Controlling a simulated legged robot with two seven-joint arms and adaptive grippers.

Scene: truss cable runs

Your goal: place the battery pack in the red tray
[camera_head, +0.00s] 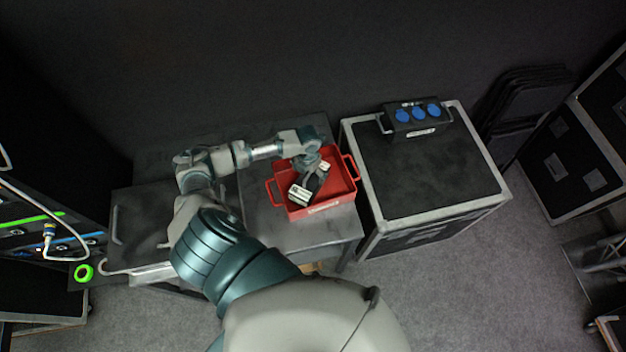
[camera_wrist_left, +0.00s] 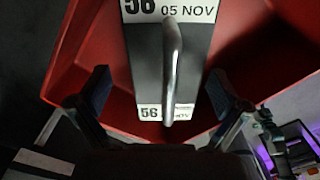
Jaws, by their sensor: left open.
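The red tray (camera_head: 347,187) stands on a dark table in the head view. Its red wall also fills the back of the left wrist view (camera_wrist_left: 95,50). The battery pack (camera_head: 300,194), dark with white labels, is inside the tray. In the left wrist view the pack (camera_wrist_left: 195,75) shows a metal handle and labels reading "56" and "05 NOV". My left gripper (camera_wrist_left: 160,90) is open, with one finger on each side of the pack's handle and clear of it. In the head view the gripper (camera_head: 313,170) is over the tray and hides part of the pack. My right gripper is not in view.
A black flight case (camera_head: 430,165) stands right of the table, with a blue-socketed power box (camera_head: 412,117) on its back edge. A rack with cables (camera_head: 45,235) is at the left. The table (camera_head: 262,218) has bare space left of the tray.

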